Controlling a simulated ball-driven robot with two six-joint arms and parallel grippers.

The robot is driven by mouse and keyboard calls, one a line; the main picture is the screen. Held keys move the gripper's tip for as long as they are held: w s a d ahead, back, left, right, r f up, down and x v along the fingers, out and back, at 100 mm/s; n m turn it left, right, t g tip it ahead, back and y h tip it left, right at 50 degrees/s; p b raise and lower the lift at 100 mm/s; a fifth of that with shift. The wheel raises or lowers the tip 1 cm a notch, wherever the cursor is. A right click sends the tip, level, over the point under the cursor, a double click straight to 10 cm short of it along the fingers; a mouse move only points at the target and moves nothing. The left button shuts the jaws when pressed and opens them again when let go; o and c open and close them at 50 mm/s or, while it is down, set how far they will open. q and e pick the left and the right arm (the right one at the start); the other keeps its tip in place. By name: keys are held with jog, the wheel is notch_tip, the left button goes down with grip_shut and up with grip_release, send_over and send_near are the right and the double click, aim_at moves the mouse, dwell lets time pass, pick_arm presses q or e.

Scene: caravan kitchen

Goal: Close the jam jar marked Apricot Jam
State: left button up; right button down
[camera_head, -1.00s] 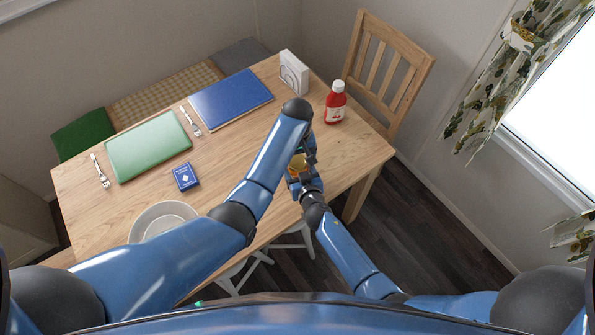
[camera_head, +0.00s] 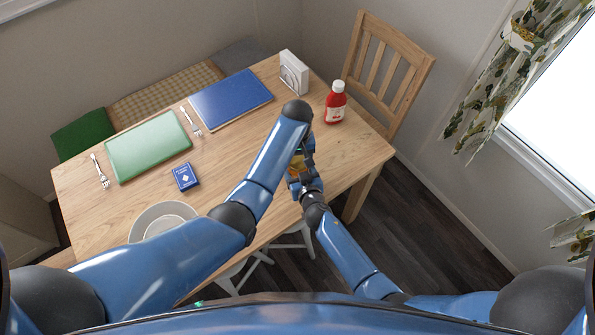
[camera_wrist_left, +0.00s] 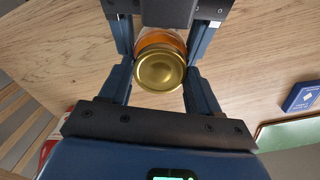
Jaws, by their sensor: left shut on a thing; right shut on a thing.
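A jam jar (camera_wrist_left: 160,38) with orange contents is between my two grippers, above the table. Its gold round lid (camera_wrist_left: 160,70) faces the left wrist camera and covers the jar's mouth in that view. I cannot tell how tightly the lid sits. My left gripper (camera_wrist_left: 160,85) is shut on the lid from its two sides. My right gripper (camera_wrist_left: 160,42) is shut on the jar body from opposite it. In the head view the jar (camera_head: 296,164) is small and partly hidden by my grippers. No label can be read.
A red sauce bottle (camera_head: 335,104) and a white napkin holder (camera_head: 294,73) stand beyond the grippers. A blue card box (camera_head: 186,177), plate (camera_head: 146,218), forks, green mat (camera_head: 148,146) and blue mat (camera_head: 231,98) lie on the table (camera_head: 88,215). A wooden chair (camera_head: 392,62) stands at the far end.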

pick_arm(q)
jog(key=m, duration=0.4)
jog(key=o, duration=1.2)
pick_arm(e)
jog(key=shift+a, duration=0.1)
pick_arm(q)
jog(key=shift+r, duration=0.1)
jog(key=shift+r, duration=2.2)
jog(key=shift+c, duration=0.5)
jog(key=shift+r+n, duration=0.9)
jog(key=shift+n, duration=0.35)
jog(key=shift+r+n, duration=0.85)
jog(key=shift+n, duration=0.4)
jog(key=shift+f, duration=0.1)
jog(key=shift+f, duration=3.95)
